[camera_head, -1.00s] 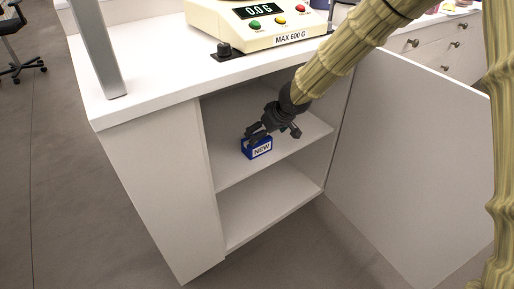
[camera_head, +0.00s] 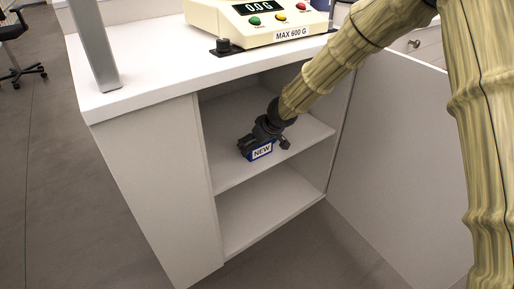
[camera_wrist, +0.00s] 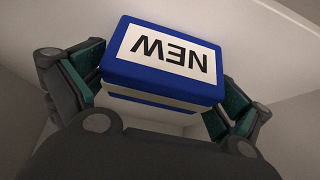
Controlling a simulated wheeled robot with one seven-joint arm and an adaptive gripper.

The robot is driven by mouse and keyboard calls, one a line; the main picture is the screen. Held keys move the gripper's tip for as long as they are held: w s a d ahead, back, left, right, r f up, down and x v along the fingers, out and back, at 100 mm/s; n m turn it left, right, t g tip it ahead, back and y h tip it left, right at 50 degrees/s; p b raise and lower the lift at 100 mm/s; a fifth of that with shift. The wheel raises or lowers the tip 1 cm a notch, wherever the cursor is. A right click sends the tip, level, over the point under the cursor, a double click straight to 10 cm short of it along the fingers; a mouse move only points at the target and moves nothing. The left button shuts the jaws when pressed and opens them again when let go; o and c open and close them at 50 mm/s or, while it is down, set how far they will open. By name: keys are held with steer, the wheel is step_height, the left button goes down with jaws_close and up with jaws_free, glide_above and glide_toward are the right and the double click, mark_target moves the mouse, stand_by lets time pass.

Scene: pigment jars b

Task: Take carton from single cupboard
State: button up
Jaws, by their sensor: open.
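The carton (camera_head: 261,152) is a small blue box with a white label reading NEW. It sits on the middle shelf of the single cupboard (camera_head: 157,180), whose door stands open to the right.
The cupboard's open door (camera_head: 400,170) stands close to the right of my arm. The lower shelf (camera_head: 265,207) is empty. A scale (camera_head: 260,22) sits on the white countertop (camera_head: 150,75) above, near the arm. An office chair (camera_head: 15,50) stands far left.

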steer(key=c, duration=0.8)
steer(key=shift+r, duration=0.15)
